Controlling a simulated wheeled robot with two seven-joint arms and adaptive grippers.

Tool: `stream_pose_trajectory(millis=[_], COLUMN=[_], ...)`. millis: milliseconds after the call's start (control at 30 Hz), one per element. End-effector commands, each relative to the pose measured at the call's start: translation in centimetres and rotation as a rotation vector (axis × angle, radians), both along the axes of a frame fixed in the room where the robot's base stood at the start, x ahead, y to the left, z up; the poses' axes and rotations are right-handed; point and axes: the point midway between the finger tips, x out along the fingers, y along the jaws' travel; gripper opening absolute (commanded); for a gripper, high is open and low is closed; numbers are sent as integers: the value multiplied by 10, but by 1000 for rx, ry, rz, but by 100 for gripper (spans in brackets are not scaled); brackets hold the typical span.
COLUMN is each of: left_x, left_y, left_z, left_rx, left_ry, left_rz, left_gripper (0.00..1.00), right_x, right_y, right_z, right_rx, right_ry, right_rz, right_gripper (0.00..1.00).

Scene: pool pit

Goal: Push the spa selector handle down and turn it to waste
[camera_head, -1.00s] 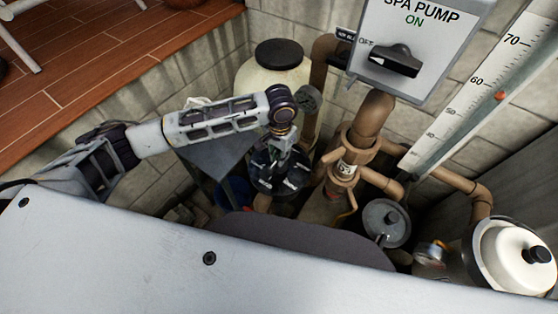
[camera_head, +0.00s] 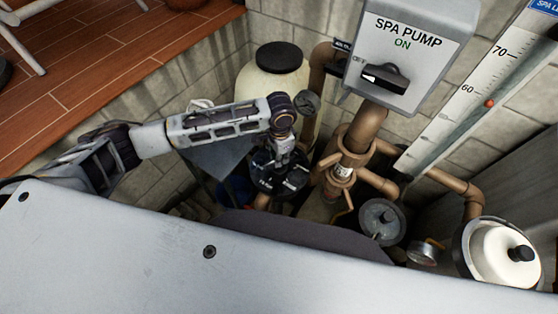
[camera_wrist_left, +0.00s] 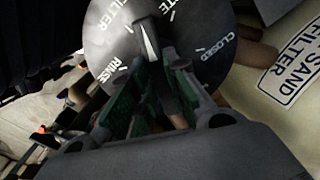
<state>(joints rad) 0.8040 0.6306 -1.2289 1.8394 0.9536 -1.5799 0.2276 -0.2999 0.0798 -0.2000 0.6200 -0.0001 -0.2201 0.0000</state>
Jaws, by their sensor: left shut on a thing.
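The spa selector is a dark round dial (camera_head: 270,184) with white lettering, low in the pit in the head view. In the left wrist view its face (camera_wrist_left: 205,25) shows "FILTER", "RINSE", "CLOSED" and a word ending in "TE", cut off. Its grey handle (camera_wrist_left: 148,42) runs up between the green-padded fingers of my left gripper (camera_wrist_left: 155,90), which is shut on it. The fingers hide its lower part, and I cannot tell whether the handle is pressed down. In the head view my left gripper (camera_head: 284,152) reaches down onto the dial. My right gripper is out of view.
A cream sand filter tank (camera_head: 268,78) with a black cap stands behind the dial, a pressure gauge (camera_head: 308,103) beside it. Brown pipes (camera_head: 357,140) rise close on the right, under the grey spa pump switch box (camera_head: 413,45). A white-lidded pot (camera_head: 495,252) stands at right.

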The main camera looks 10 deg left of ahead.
Motion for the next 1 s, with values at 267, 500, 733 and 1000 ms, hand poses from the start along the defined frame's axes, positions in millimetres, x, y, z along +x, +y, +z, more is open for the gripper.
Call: stream_pose_trajectory(millis=[267,500,733,1000], left_x=[-1,-1,-1,-1], left_y=[1,1,0,0], left_z=[-2,-2,-2,-2], left_rx=[3,3,2,1], left_ry=[4,5,4,3], left_rz=[-156,-294,-427,-556], left_gripper=[0,0,0,0], right_x=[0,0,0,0], right_y=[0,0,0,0], right_z=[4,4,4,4], right_rx=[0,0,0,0], right_ry=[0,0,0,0], right_rz=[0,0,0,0], right_gripper=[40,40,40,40])
